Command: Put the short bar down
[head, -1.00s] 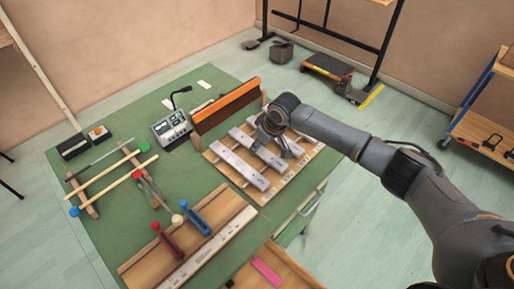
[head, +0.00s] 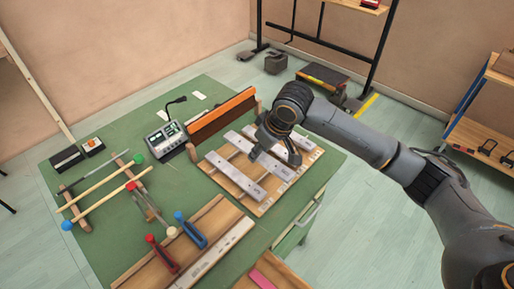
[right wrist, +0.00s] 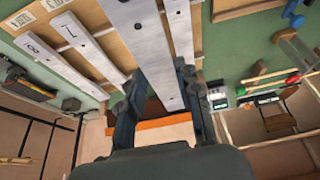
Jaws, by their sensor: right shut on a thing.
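A wooden board (head: 246,206) with pale grey metal bars lies on the green table. My right gripper (head: 275,155) is over the middle of the board. In the right wrist view its fingers (right wrist: 159,78) stand on both sides of a plain grey bar (right wrist: 147,45), shut on it. This bar also shows partly in the head view (head: 279,170); the gripper hides some of it. I cannot tell whether it touches the rails. A long bar (head: 232,177) lies to its left. Bars marked 7 (right wrist: 90,45) and 8 (right wrist: 42,55) show beside it. My left gripper is not in view.
An orange-edged wooden piece (head: 222,118) stands behind the board. Rods (head: 105,187) rest on supports at left.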

